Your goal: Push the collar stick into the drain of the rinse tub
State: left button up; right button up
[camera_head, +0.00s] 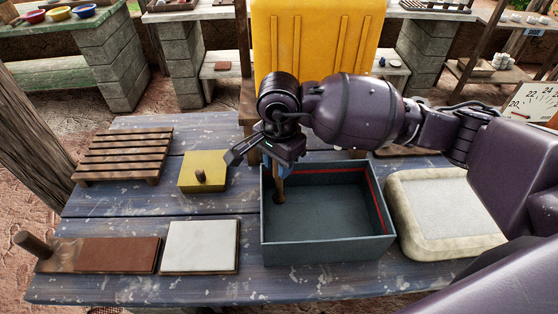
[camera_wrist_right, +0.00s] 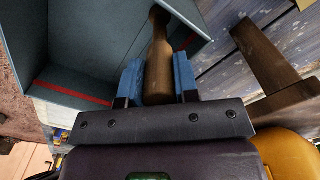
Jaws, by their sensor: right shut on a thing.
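The rinse tub (camera_head: 328,253) is a dark blue-grey open box with a red line inside its walls, at the middle front of the table. My right gripper (camera_head: 279,172) is over the tub's left side, pointing down. It is shut on the collar stick (camera_head: 279,192), a brown wooden stick whose lower part is inside the tub near the left wall. In the right wrist view the stick (camera_wrist_right: 158,62) sits between the blue fingers, its rounded end inside the tub (camera_wrist_right: 75,45). I cannot make out the drain, nor whether the stick touches it. My left gripper is out of view.
A yellow block with a peg (camera_head: 187,183) and a slatted rack (camera_head: 124,152) are left of the tub. A white tile (camera_head: 200,246) and a brown board (camera_head: 110,254) lie front left. A pale-rimmed tray (camera_head: 410,215) is right; a yellow container (camera_head: 310,50) stands behind.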

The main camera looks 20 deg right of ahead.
jog(key=o, duration=0.8)
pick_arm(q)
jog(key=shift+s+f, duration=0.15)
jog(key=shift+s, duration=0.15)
pick_arm(e)
jog(key=shift+o, duration=0.6)
notch_tip(320, 180, up, 5)
jog(key=shift+f, duration=0.15)
notch_tip(320, 180, up, 5)
jog(key=shift+r+p, duration=0.3)
jog(key=shift+r, duration=0.25)
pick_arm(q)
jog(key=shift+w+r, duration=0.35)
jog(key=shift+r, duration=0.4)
